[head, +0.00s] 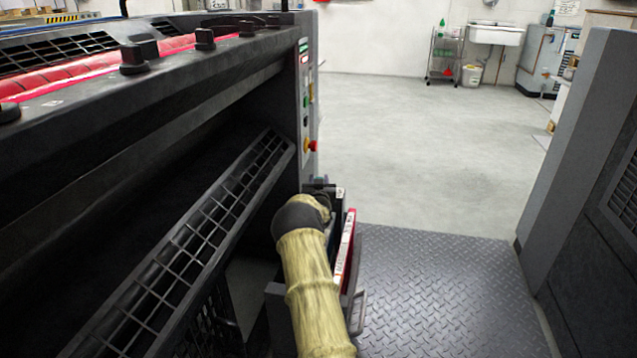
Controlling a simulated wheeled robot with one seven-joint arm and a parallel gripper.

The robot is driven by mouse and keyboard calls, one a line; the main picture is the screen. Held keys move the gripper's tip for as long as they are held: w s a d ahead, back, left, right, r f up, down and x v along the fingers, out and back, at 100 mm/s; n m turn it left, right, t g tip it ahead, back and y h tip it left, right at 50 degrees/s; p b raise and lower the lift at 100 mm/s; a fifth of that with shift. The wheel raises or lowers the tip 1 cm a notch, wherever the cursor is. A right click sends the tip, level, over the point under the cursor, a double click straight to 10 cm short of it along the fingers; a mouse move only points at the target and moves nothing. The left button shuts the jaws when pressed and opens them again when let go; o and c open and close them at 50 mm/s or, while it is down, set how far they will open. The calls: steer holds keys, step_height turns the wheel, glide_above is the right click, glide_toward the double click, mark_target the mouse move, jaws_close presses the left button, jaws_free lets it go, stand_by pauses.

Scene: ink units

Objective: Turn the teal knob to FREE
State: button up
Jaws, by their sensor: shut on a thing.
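The teal knob is not visible in the head view. My arm, in a yellowish sleeve with a dark joint, reaches forward from the bottom middle and bends over beside a low box-like unit (273,307). My gripper does not show clearly; the bent end of my arm and the unit seem to hide it. I cannot see what it holds or whether it touches the knob. The word FREE is not readable anywhere. A red-edged panel with a white lettered strip (345,249) stands just right of my arm.
A dark press with a slatted guard (190,245) fills the left. Its end panel carries buttons and a red emergency stop (311,146). A grey cabinet (590,190) stands at right. The tread-plate floor (435,290) between is clear. A sink (496,33) is far back.

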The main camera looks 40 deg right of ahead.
steer(key=shift+m+g+h, duration=0.3)
steer(key=shift+h, duration=0.1)
steer(key=shift+m+g+h, duration=0.7)
steer(key=shift+g+h, duration=0.1)
steer(key=shift+s+d+m+g+h+p, duration=0.15)
steer(key=shift+m+g+h+p, duration=0.25)
steer(key=shift+m+g+h, duration=0.45)
steer(key=shift+s+d+m+g+h+p, duration=0.1)
steer(key=shift+m+g+h+p, duration=0.3)
steer(key=shift+m+g, duration=0.45)
steer(key=shift+s+f+m+g+h, duration=0.1)
steer(key=shift+m+g+h, duration=0.35)
steer(key=shift+g, duration=0.55)
steer(key=shift+s+m+g+h, duration=0.1)
steer(key=shift+m+g+h, duration=0.2)
steer(key=shift+m+g, duration=0.5)
steer(key=shift+d+g+b, duration=0.1)
steer(key=shift+g+b, duration=0.35)
steer(key=shift+g, duration=0.35)
steer(key=o, duration=1)
steer(key=shift+s, duration=0.1)
steer(key=shift+r+n+t+p, duration=0.2)
steer(key=shift+n+t+p, duration=0.25)
steer(key=shift+t, duration=0.45)
